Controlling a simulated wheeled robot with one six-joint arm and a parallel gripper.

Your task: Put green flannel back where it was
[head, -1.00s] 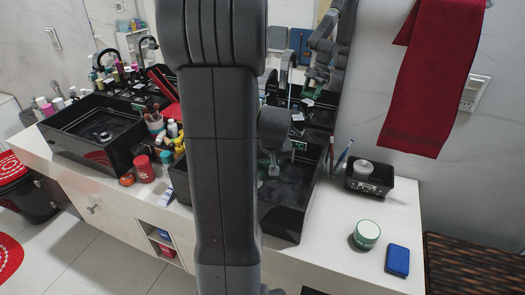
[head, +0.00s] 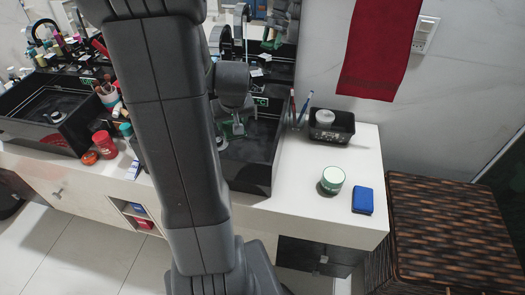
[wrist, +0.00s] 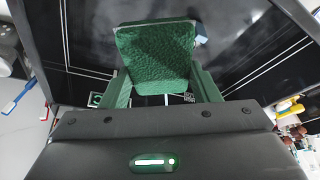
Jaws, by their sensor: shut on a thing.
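The green flannel (wrist: 157,55) is a textured, folded-looking green piece in the wrist view. My gripper (wrist: 160,86) is shut on it, with one finger at each side of its lower part. Behind it are the dark walls of the right black sink (wrist: 240,25). In the head view my gripper (head: 233,126) hangs over the right black sink (head: 250,172), partly hidden by my own arm. Only a small greenish patch shows there. I cannot tell whether the flannel touches the sink.
On the white counter right of the sink are a green-and-white jar (head: 332,180), a blue box (head: 362,201) and a black tray (head: 331,126). A red towel (head: 377,50) hangs on the wall. A wicker hamper (head: 445,230) stands at right. Red containers (head: 104,143) stand between the sinks.

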